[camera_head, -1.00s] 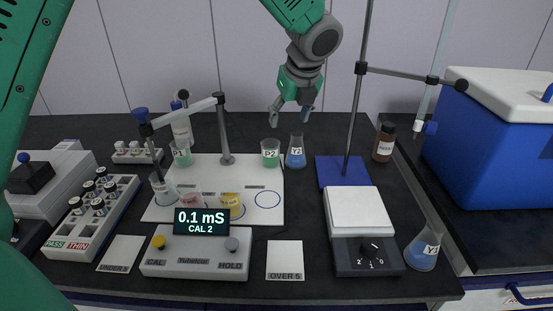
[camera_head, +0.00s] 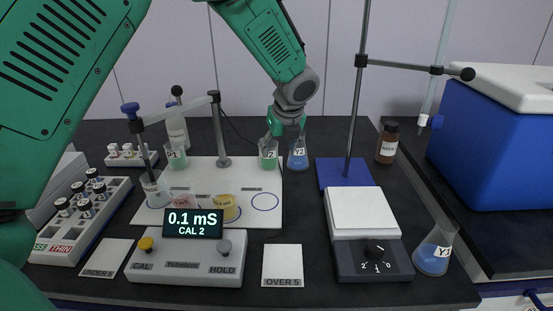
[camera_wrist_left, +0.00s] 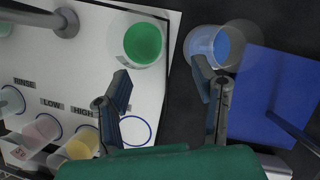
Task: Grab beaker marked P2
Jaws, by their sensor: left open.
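The P2 beaker (camera_head: 268,158) is a small clear cup with green liquid, upright at the back right corner of the white board. Its label is partly hidden. My left gripper (camera_head: 284,138) is open and empty, pointing down at the beaker's rim and the neighbouring flask. In the left wrist view, the P2 beaker (camera_wrist_left: 143,44) lies ahead of the spread fingers (camera_wrist_left: 160,70), nearer the left finger. The right finger overlaps the blue-liquid Y3 flask (camera_wrist_left: 212,46). I cannot tell whether either finger touches glass. My right gripper is not in view.
The Y3 flask (camera_head: 298,157) stands close to the right of P2. A stand with a blue base (camera_head: 342,173) is farther right. The P1 beaker (camera_head: 176,158) and probe arm (camera_head: 180,111) are to the left. The board's front right is clear around a blue circle.

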